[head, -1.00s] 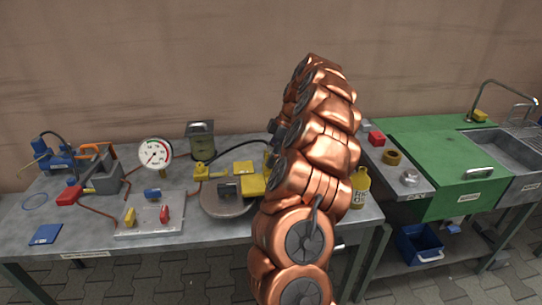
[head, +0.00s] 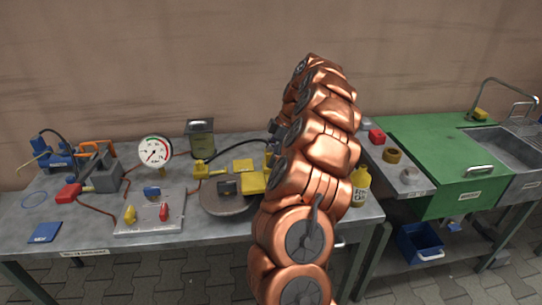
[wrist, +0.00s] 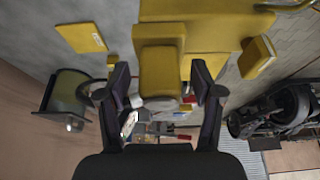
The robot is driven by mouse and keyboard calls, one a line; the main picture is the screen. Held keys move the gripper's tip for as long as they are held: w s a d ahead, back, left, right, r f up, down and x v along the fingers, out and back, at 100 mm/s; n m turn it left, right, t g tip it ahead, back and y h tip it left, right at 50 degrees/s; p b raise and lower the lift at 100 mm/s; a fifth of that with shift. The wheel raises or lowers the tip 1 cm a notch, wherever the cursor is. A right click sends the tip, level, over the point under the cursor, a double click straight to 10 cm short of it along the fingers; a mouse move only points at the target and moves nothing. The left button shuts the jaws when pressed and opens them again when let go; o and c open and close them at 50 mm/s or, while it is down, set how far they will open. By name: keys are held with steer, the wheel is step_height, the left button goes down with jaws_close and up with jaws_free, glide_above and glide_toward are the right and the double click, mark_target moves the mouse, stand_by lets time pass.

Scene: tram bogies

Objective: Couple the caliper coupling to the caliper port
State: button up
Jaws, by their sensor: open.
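A yellow caliper-like assembly (head: 252,183) sits over a round grey disc (head: 226,206) on the bench. In the wrist view a yellow block (wrist: 160,70) lies ahead of and between the fingers of my gripper (wrist: 160,98). The fingers are apart, and I see nothing clamped between them. In the head view my copper arm hides most of the gripper and part of the yellow assembly. A red hose end (head: 68,192) lies at the left of the bench. I cannot tell which part is the caliper coupling, and the caliper port is not clearly visible.
A pressure gauge (head: 155,152), a plate with coloured fittings (head: 150,223), a blue pump (head: 52,152) and a grey box (head: 107,178) occupy the left side. A canister (head: 200,139) stands behind the disc. A yellow bottle (head: 361,187) stands right of my arm.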

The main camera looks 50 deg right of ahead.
steer(key=v, duration=1.1)
steer(key=shift+d+r, duration=0.2)
steer(key=shift+r, duration=0.15)
stand_by(0.3)
steer(key=shift+r, duration=0.1)
stand_by(0.8)
